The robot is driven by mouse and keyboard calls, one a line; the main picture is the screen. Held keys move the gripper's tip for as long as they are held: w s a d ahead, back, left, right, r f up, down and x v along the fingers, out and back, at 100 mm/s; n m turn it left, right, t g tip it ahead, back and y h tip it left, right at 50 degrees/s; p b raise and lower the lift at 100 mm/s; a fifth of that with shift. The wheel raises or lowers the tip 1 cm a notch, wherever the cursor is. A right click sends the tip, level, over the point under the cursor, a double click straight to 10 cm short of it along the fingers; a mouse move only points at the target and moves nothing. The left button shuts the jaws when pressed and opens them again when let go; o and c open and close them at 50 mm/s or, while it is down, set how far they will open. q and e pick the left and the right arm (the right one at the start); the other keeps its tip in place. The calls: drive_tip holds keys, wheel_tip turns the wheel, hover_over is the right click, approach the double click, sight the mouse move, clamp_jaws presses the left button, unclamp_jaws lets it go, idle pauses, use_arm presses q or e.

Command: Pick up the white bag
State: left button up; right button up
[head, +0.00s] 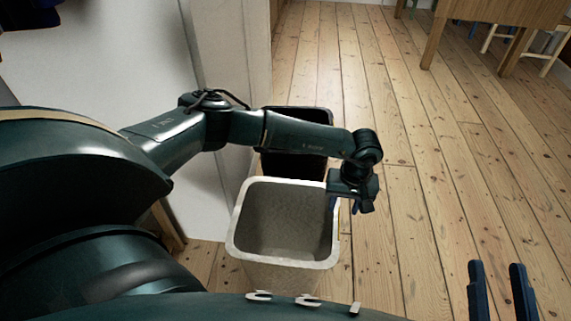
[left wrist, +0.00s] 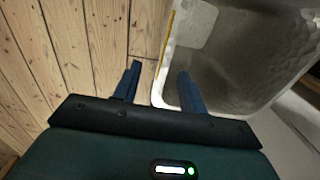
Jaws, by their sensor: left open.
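The white bag (head: 254,259) is an open-topped, bin-like container standing upright on the floor, with a pale rim and a grey inside that looks empty. My left gripper (head: 345,206) is at its right rim, pointing down and open. In the left wrist view the bag's rim (left wrist: 166,68) runs between the two blue fingers of my left gripper (left wrist: 159,84), one on the inner side and one on the outer side. Whether they touch it cannot be told. My right gripper (head: 499,278) shows two blue fingers standing apart at the lower right, with nothing between them.
A black bin (head: 293,165) stands just behind the bag, partly hidden by my left arm. A white wall (head: 235,60) is close on the left. A wooden table (head: 490,12) and chairs are at the top right. The floorboards (head: 420,200) to the right are clear.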

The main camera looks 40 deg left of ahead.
sight(337, 214)
use_arm(q)
wheel_tip(337, 214, down, 3)
drive_tip(key=shift+a+r+b, duration=0.1)
drive_tip(key=shift+b, duration=0.25)
drive_tip(key=f+b, duration=0.1)
drive_tip(key=f, duration=0.1)
drive_tip(key=a+f+b, duration=0.1)
drive_tip(key=f, duration=0.1)
drive_tip(key=shift+w+a+f+b, duration=0.1)
drive_tip(key=shift+a+f+b, duration=0.05)
drive_tip(key=shift+f+b, duration=0.15)
drive_tip(key=shift+f, duration=0.3)
use_arm(e)
drive_tip(key=r+n+y, duration=0.1)
drive_tip(key=r+n+t+y, duration=0.1)
drive_tip(key=r, duration=0.1)
drive_tip(key=w+r+n+y, duration=0.1)
drive_tip(key=r+n+y, duration=0.1)
drive_tip(key=shift+w+d+t, duration=0.1)
drive_tip(key=shift+d+t, duration=0.2)
drive_tip(key=shift+t, duration=0.1)
use_arm(q)
drive_tip(key=shift+c, duration=0.5)
clamp_jaws()
